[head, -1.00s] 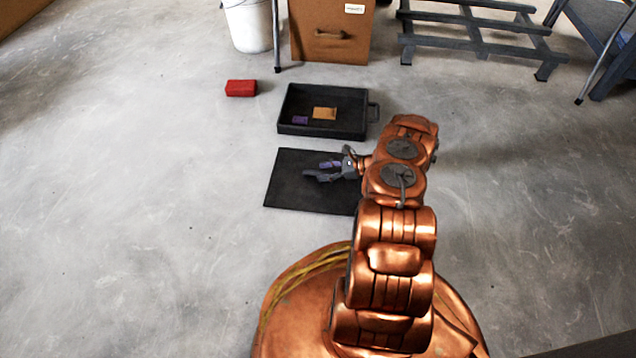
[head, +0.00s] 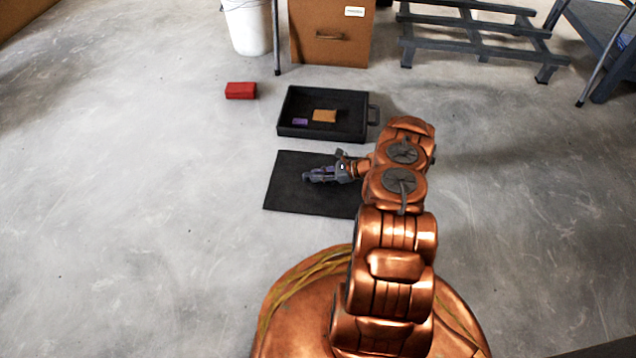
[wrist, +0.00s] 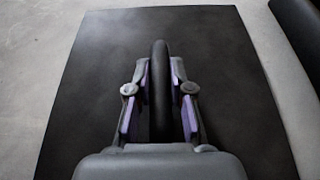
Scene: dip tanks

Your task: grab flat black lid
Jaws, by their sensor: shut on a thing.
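The flat black lid (head: 284,193) lies flat on the grey floor, below the black tray in the head view. It fills much of the wrist view (wrist: 85,60). A dark, rounded upright handle (wrist: 160,50) stands at its middle. My gripper (head: 308,176) is low over the lid. In the wrist view its two purple-padded fingers (wrist: 160,82) stand on either side of the handle, shut on it. My arm hides the lid's right side in the head view.
The black tray (head: 284,131) sits just beyond the lid, holding an orange block (head: 324,116) and a purple block (head: 300,121). A red block (head: 240,91) lies to its left. A brown cabinet (head: 330,50), white bucket (head: 248,28) and dark rack (head: 470,42) stand behind. Floor at left is clear.

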